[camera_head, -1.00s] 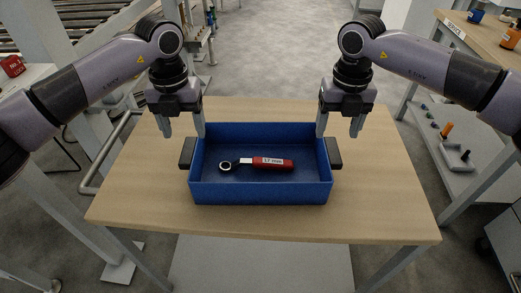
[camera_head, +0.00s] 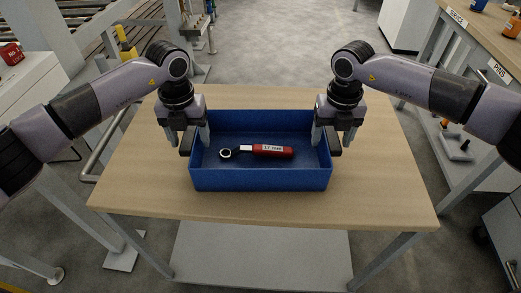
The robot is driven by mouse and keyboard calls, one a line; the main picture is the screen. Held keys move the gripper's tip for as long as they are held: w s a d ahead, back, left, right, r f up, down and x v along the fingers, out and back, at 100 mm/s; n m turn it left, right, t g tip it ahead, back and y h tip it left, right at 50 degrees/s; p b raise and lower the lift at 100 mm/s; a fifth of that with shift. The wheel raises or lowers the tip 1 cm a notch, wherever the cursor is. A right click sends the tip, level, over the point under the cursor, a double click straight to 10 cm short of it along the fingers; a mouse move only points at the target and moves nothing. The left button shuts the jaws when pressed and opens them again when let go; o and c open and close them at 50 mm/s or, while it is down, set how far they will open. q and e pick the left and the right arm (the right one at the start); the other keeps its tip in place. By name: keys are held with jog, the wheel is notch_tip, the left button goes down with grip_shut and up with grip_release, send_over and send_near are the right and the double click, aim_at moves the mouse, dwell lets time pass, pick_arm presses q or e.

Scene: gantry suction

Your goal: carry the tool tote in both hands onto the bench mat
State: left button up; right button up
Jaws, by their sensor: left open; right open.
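The blue tool tote (camera_head: 260,180) stands on a wooden table in the middle of the view. A wrench with a red labelled handle (camera_head: 272,150) lies inside it. The tote has a dark handle on its left side (camera_head: 186,141) and another on its right side (camera_head: 335,142), both partly hidden by my grippers. My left gripper (camera_head: 188,143) is open at the left handle, its fingers pointing down. My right gripper (camera_head: 333,143) is open at the right handle in the same way. I cannot tell whether the fingers touch the handles. The bench mat cannot be made out.
The wooden table (camera_head: 260,208) has free room in front of the tote and at both sides. A white surface with a red box (camera_head: 11,54) is at the far left.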

pick_arm(q)
grip_shut()
pick_arm(e)
grip_shut()
pick_arm(q)
jog(key=shift+r, duration=0.1)
pick_arm(e)
jog(key=shift+r, duration=0.1)
